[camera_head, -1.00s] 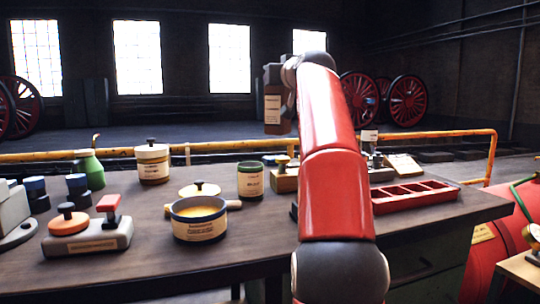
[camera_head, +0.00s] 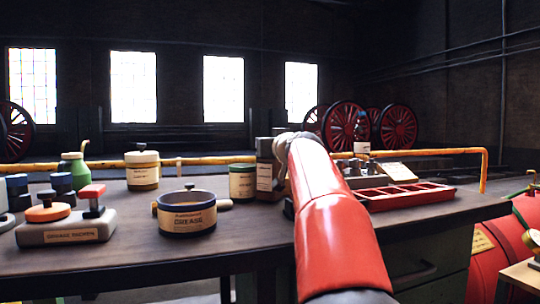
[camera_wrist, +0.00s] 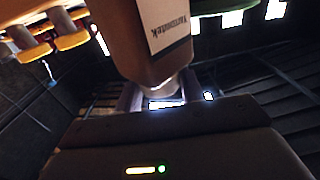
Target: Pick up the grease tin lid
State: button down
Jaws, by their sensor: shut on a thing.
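The grease tin (camera_head: 187,222) stands open on the bench, with a blue rim and a label reading GREASE. Behind it the dark knob of a lid (camera_head: 189,186) shows; the tin hides the rest. My gripper (camera_head: 266,150) is right of and beyond the tin, partly hidden by my red arm. It is shut on a brown labelled container (camera_head: 265,181), low beside a green-rimmed tin (camera_head: 242,183). In the wrist view the same brown container (camera_wrist: 150,55) fills the middle, its narrow end between the fingers. I cannot tell whether it touches the bench.
A lidded cream jar (camera_head: 142,172), a green bottle (camera_head: 74,171) and a grey block with an orange knob (camera_head: 65,230) stand at the left. A red divided tray (camera_head: 405,196) and a dark bottle (camera_head: 361,136) are at the right. Bare bench lies in front.

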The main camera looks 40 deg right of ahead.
jog(key=shift+f, duration=0.1)
jog(key=c, duration=0.9)
grip_release()
